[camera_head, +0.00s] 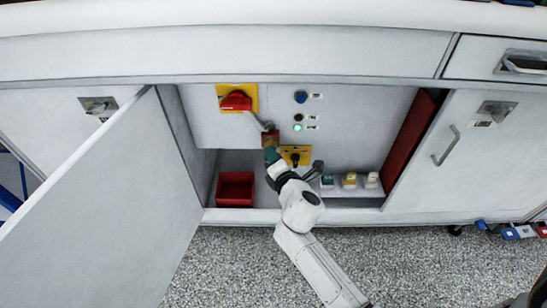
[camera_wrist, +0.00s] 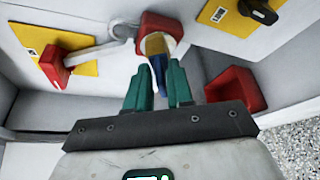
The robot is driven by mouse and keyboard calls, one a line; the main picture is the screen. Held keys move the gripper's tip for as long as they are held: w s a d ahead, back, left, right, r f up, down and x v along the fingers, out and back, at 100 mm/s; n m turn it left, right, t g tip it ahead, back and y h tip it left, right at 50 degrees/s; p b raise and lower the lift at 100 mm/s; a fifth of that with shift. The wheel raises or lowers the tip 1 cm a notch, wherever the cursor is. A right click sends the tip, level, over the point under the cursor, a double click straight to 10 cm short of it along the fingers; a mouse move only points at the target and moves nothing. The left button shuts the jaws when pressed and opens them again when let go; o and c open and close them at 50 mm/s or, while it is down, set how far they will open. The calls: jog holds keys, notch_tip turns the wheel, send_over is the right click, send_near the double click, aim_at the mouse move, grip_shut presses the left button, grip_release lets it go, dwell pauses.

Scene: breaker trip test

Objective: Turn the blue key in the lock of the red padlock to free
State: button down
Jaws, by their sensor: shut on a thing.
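The red padlock (camera_head: 270,137) hangs at the end of the grey arm of the red switch handle (camera_head: 236,100). In the wrist view the padlock (camera_wrist: 152,22) turns its brass-coloured underside towards me, and its grey shackle loops at its left. The blue key (camera_wrist: 159,72) stands at the lock face, between the teal fingers of my gripper (camera_wrist: 157,78). My gripper (camera_head: 271,156) is shut on the key, just below the padlock in the head view. The key's tip and the exact turn of the key are hidden.
A red bin (camera_head: 235,188) stands on the cabinet floor. A black rotary switch (camera_head: 295,157) on a yellow plate is close to my wrist's right. A shelf (camera_head: 343,192) holds small coloured-topped items. The open door (camera_head: 110,210) bounds the left; a red panel (camera_head: 411,135) the right.

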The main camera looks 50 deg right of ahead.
jog(key=shift+f+m+b, duration=0.2)
jog(key=shift+m+b, duration=0.1)
jog(key=shift+b, duration=0.4)
jog(key=shift+m+t+b, duration=0.3)
jog(key=shift+m+b, duration=0.1)
jog(key=shift+b, duration=0.4)
jog(key=shift+r, duration=0.1)
jog(key=shift+f+m+b, duration=0.2)
jog(key=shift+m+b, duration=0.1)
jog(key=shift+b, duration=0.35)
jog(key=shift+m+t+b, duration=0.4)
jog(key=shift+b, duration=0.5)
jog(key=shift+r+m+b, duration=0.1)
jog(key=shift+m+b, duration=0.2)
jog(key=shift+b, duration=0.05)
jog(key=shift+f+m+b, duration=0.2)
jog(key=shift+m+b, duration=0.1)
jog(key=shift+b, duration=0.65)
jog(key=c, duration=0.9)
grip_release()
jog(key=shift+r, duration=0.15)
jog(key=shift+s, duration=0.1)
